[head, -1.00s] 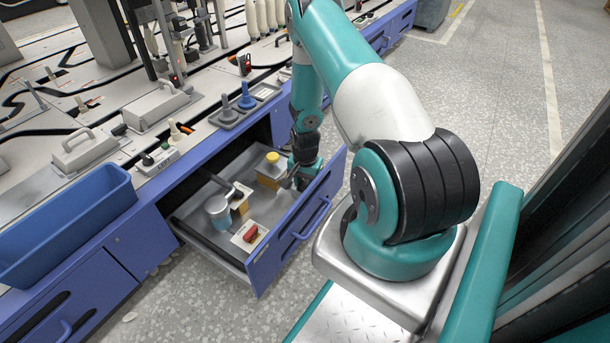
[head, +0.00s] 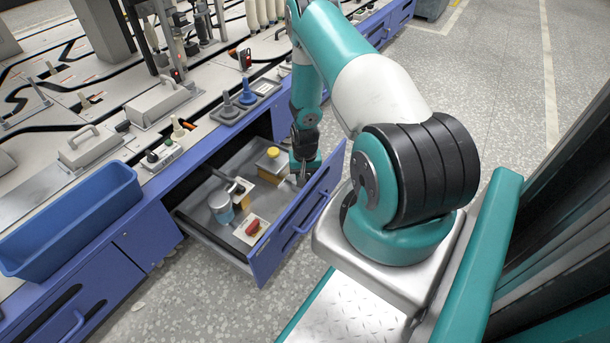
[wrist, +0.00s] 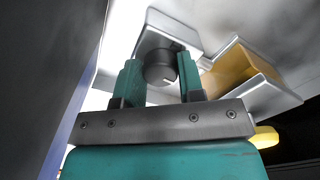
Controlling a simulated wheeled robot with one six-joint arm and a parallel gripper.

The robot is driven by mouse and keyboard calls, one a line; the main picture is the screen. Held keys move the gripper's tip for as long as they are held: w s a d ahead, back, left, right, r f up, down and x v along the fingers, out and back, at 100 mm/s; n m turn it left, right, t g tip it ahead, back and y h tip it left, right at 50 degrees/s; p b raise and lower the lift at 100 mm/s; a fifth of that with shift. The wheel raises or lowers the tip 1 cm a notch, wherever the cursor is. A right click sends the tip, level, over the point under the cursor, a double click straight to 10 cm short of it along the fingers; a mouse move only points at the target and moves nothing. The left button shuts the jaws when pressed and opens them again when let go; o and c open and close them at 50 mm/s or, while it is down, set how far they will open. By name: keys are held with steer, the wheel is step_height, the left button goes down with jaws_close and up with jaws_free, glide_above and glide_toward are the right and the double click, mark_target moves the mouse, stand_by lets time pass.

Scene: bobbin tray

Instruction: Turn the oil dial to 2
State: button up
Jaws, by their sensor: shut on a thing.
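The dial, a dark round knob (wrist: 160,66) on a pale grey housing (wrist: 185,32), is between the two teal fingers of my gripper (wrist: 161,82) in the wrist view. The fingers are shut on its sides. A small light mark shows on the knob; no numbers or label can be read. In the head view my gripper (head: 302,176) points down into the open drawer (head: 300,225), close behind its front panel. There the dial is hidden by the gripper.
The drawer also holds a red knob on a pale plate (head: 252,227), a blue-grey can (head: 221,208), a dark-handled item (head: 240,188) and a yellow-topped box (head: 272,163) close to my gripper. A blue bin (head: 70,225) sits on the bench at left.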

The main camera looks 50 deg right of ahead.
mark_target(305, 177)
steer(key=o, duration=0.9)
step_height(305, 177, up, 17)
steer(key=p, duration=0.7)
steer(key=shift+r+p, duration=0.2)
steer(key=shift+p, duration=0.2)
